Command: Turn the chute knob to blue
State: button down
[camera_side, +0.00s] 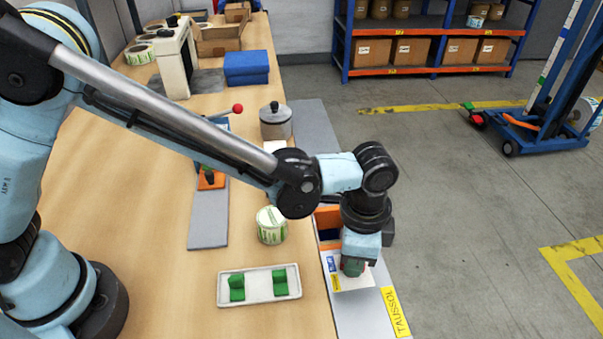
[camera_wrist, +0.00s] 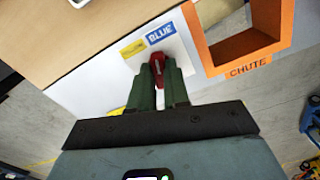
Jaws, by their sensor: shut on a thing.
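A small red knob (camera_wrist: 157,65) stands on a white panel (camera_wrist: 181,52) in the wrist view. My gripper (camera_wrist: 159,82) is shut on the knob, with one green finger on each side of it. A blue label reading BLUE (camera_wrist: 160,33) and a yellow label (camera_wrist: 133,48) lie just beyond the knob. The knob's exact pointing direction is hard to tell, as the fingers cover its sides. In the side view my gripper (camera_side: 352,267) points down at the panel (camera_side: 350,283) and hides the knob.
An orange chute frame (camera_wrist: 288,22), marked CHUTE, stands right beside the panel. In the side view a white tray (camera_side: 259,299) with two green blocks and a label roll (camera_side: 271,225) sit on the wooden bench (camera_side: 150,200).

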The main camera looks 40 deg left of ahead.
jog(key=shift+m, duration=1.6)
jog(key=c, duration=1.1)
grip_release()
notch_tip(320, 180, up, 12)
jog(key=shift+r, duration=0.1)
